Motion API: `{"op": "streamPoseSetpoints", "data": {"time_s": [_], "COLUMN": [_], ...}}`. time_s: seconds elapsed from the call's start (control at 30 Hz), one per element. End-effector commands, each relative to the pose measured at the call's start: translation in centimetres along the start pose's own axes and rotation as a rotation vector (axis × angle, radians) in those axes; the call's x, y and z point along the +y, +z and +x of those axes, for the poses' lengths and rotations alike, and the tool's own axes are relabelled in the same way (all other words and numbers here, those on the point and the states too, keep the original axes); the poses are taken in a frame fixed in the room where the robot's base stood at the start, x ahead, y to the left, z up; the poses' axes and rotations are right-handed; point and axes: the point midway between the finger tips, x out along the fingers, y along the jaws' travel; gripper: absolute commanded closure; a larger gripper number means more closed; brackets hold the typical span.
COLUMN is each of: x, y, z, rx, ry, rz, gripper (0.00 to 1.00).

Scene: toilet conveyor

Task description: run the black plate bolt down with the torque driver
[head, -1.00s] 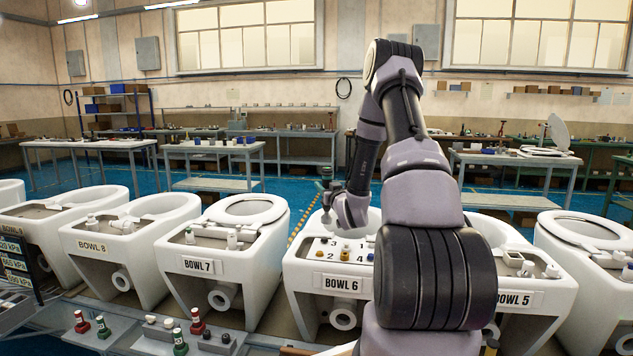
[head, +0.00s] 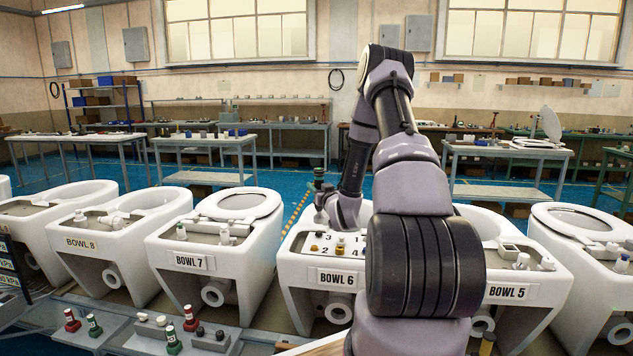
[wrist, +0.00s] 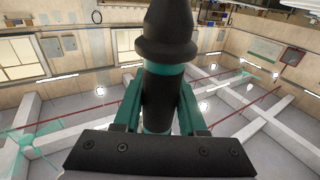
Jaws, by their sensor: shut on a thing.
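My gripper (head: 322,196) is over the back left part of BOWL 6 (head: 300,283). In the wrist view my gripper (wrist: 160,105) has its teal fingers shut on a dark upright tool (wrist: 165,35) with a black flared cap and teal bands. It looks like the torque driver (head: 319,176), small in the head view. BOWL 6's pale deck has marks 1 to 4 and small brass and grey fittings (head: 315,248). I cannot make out which one is the black plate bolt. The tool's lower end is unclear against my wrist and the bowl.
BOWL 7 (head: 160,250) stands left and BOWL 5 (head: 560,290) right of BOWL 6. A grey ledge (head: 130,335) in front carries red and green handled pieces (head: 190,318) and small black pieces. My arm hides BOWL 6's right side.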

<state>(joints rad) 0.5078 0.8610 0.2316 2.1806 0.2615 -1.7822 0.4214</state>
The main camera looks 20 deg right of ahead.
Motion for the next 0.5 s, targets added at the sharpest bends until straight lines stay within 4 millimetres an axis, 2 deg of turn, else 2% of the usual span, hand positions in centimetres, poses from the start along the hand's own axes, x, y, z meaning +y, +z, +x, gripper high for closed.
{"op": "streamPoseSetpoints", "data": {"time_s": [0.3, 0.5], "x": [-0.1, -0.1], "y": [3.0, 2.7], "z": [-0.2, -0.1], "rx": [0.002, 0.003], "ry": [-0.001, -0.002], "rz": [0.000, -0.001], "gripper": [1.00, 1.00]}}
